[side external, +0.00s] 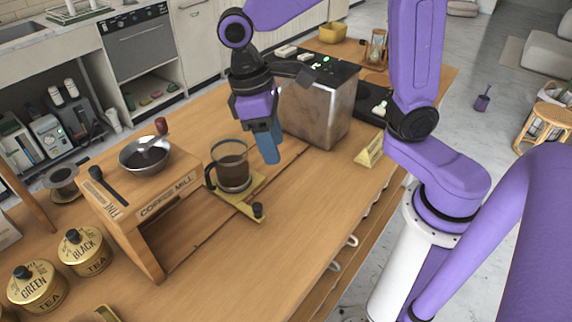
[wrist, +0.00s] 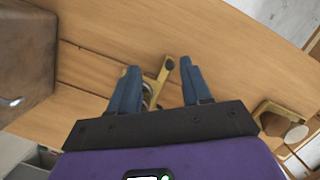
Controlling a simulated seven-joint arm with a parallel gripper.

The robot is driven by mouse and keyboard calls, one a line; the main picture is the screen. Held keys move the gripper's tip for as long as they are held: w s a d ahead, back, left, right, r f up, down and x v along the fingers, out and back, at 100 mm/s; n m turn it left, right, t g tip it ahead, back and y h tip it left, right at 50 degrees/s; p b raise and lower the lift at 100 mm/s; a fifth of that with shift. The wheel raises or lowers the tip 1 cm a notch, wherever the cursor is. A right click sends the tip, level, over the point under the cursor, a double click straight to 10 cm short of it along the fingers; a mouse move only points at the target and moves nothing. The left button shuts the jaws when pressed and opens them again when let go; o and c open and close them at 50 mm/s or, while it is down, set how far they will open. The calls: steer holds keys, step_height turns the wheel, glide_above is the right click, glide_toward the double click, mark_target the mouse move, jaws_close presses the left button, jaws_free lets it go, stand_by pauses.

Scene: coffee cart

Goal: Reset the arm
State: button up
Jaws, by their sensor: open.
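My gripper (side external: 268,150) hangs above the wooden cart top (side external: 310,220), fingers pointing down. In the wrist view its two blue fingers (wrist: 158,88) are spread apart with nothing held between them. A glass mug (side external: 232,168) with dark contents stands on a small brass-coloured stand (side external: 248,207), to the left of my gripper in the side view. In the wrist view the stand (wrist: 169,64) shows beyond and between the fingers, and the mug is mostly hidden behind the left finger.
A wooden coffee mill box (side external: 150,208) with a metal bowl (side external: 145,154) stands left. A metal-sided machine (side external: 318,108) stands close behind my gripper. A small yellow sign (side external: 370,150) sits near the right edge. Tea tins (side external: 82,250) stand front left.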

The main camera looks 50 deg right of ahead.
steer(key=s+d+f+n+t+y, duration=0.1)
steer(key=s+d+f+n+t, duration=0.1)
steer(key=s+d+n, duration=0.4)
steer(key=s+d, duration=0.4)
steer(key=s, duration=0.4)
steer(key=shift+f+t+y, duration=0.3)
steer(key=shift+f, duration=0.1)
